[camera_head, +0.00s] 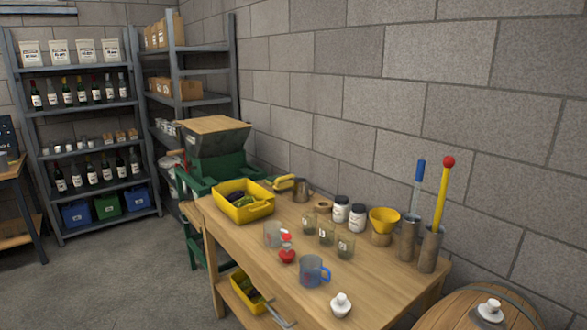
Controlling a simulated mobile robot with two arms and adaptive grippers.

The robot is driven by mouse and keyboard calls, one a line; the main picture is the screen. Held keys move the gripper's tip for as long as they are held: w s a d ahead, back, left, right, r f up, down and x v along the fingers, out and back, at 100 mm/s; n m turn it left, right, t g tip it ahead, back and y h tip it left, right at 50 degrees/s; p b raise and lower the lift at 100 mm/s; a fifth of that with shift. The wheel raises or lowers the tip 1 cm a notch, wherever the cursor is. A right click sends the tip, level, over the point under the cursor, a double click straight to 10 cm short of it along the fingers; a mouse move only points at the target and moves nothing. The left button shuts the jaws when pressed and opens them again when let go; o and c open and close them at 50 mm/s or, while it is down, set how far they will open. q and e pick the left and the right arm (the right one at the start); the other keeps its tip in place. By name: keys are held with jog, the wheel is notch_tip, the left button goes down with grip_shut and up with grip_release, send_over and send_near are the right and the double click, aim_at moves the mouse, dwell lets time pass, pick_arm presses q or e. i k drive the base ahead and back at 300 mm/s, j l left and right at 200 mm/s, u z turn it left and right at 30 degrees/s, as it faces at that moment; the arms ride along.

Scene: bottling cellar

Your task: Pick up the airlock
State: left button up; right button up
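A small red piece with a paler middle and a red top (287,250) stands on the wooden table (330,264), next to a clear glass. A small white knobbed piece (341,305) stands near the table's front edge. A similar white piece (490,310) sits on top of the barrel (462,318) at the lower right. I cannot tell for sure which of these is the airlock. Neither of my grippers shows in the head view.
Around them stand a blue-grey mug (312,271), several glasses (326,234), two white jars, a yellow funnel (384,219), tall cylinders with brushes (430,250) and a yellow crate (243,205). A green press (212,155) and bottle shelves stand behind. Floor at left is clear.

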aim_at(287, 254)
jog(key=z, duration=2.15)
jog(key=u, duration=2.2)
jog(key=i+j+z, duration=0.45)
jog(key=i, duration=0.15)
